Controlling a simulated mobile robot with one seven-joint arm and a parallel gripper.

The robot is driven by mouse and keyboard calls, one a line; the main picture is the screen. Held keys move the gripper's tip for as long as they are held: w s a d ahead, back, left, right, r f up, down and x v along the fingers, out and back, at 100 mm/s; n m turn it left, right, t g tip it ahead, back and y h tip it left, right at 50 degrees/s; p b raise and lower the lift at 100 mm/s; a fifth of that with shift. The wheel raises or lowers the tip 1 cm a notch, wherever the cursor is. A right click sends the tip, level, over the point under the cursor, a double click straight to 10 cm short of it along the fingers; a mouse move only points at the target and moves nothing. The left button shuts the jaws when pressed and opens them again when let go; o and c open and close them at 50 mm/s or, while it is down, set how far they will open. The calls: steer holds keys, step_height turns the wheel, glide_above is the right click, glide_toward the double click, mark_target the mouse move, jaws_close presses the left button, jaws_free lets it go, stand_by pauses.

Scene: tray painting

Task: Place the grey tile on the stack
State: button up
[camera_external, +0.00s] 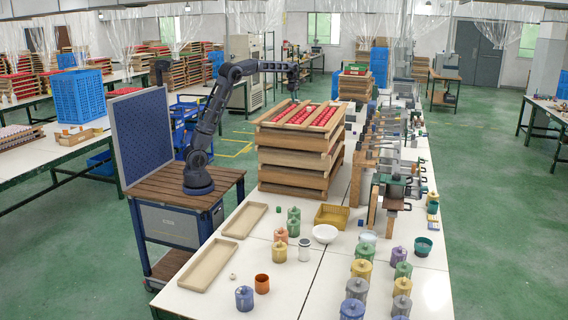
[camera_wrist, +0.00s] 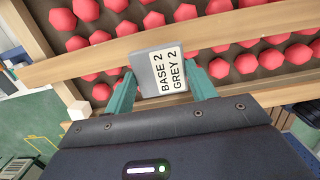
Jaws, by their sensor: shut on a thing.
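My gripper (camera_wrist: 160,90) is shut on a grey tile (camera_wrist: 143,66), its teal fingers on either side. The tile carries a white label reading "BASE 2 GREY 2". In the external view, my gripper (camera_external: 293,84) hangs above the stack of wooden trays (camera_external: 290,162); the tile is too small to make out there. The top tray holds rows of red pieces (camera_external: 300,114), with pale wooden slats lying across it. In the wrist view, the slats (camera_wrist: 235,28) and red pieces (camera_wrist: 184,12) show beyond the tile. The gap between tile and slats cannot be judged.
On the white table stand a yellow bin (camera_external: 331,216), a white bowl (camera_external: 325,234), two empty beige trays (camera_external: 207,266) and several coloured jars (camera_external: 356,289). Clamps and fixtures (camera_external: 392,190) stand right of the stack. A blue perforated panel (camera_external: 142,135) rises beside my base.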

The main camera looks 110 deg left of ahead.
steer(key=shift+f, duration=1.85)
steer(key=o, duration=1)
steer(key=shift+f, duration=0.15)
steer(key=r, duration=0.3)
steer(key=s+r, duration=0.1)
steer(key=r, duration=0.7)
steer(key=shift+s+r, duration=0.1)
steer(key=shift+s, duration=0.05)
steer(key=shift+s+r, duration=0.1)
steer(key=shift+r, duration=0.45)
